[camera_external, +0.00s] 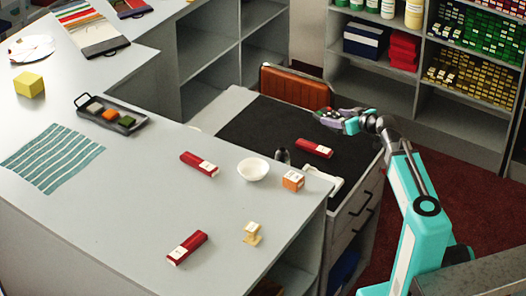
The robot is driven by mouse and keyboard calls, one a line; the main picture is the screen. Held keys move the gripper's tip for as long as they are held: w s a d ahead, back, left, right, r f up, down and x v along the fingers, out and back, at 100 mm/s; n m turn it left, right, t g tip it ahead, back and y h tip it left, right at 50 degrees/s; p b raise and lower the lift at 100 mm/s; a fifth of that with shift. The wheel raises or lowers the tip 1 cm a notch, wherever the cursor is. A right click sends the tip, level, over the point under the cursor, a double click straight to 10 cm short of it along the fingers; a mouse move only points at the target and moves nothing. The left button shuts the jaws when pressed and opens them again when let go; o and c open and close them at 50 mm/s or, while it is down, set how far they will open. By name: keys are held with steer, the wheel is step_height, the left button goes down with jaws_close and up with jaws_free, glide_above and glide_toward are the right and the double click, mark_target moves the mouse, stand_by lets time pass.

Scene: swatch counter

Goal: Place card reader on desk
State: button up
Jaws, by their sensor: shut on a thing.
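My gripper (349,122) is above the right part of the dark-topped desk (250,128), at the end of my turquoise arm reaching in from the right. It is shut on a small greyish device with coloured spots, which looks like the card reader (328,115). The card reader appears held above the desk top, apart from it. The fingers are small here and partly merge with the held device. A red box (314,148) with a white label lies on the desk, nearer the camera than the gripper.
An orange-brown chair back (295,90) stands at the desk's far side. A small dark object (283,156) and a white item (325,180) are at the near edge. The grey counter (130,200) holds a white bowl (253,169) and boxes. The desk's left part is clear.

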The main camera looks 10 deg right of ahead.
steer(key=w+d+r+m+t+h, duration=0.1)
steer(key=d+r+m+h, duration=0.2)
steer(key=d+m+h, duration=0.2)
steer(key=shift+d+r+h, duration=0.35)
steer(key=shift+d+h, duration=0.05)
steer(key=shift+d, duration=1)
steer(key=shift+w, duration=0.1)
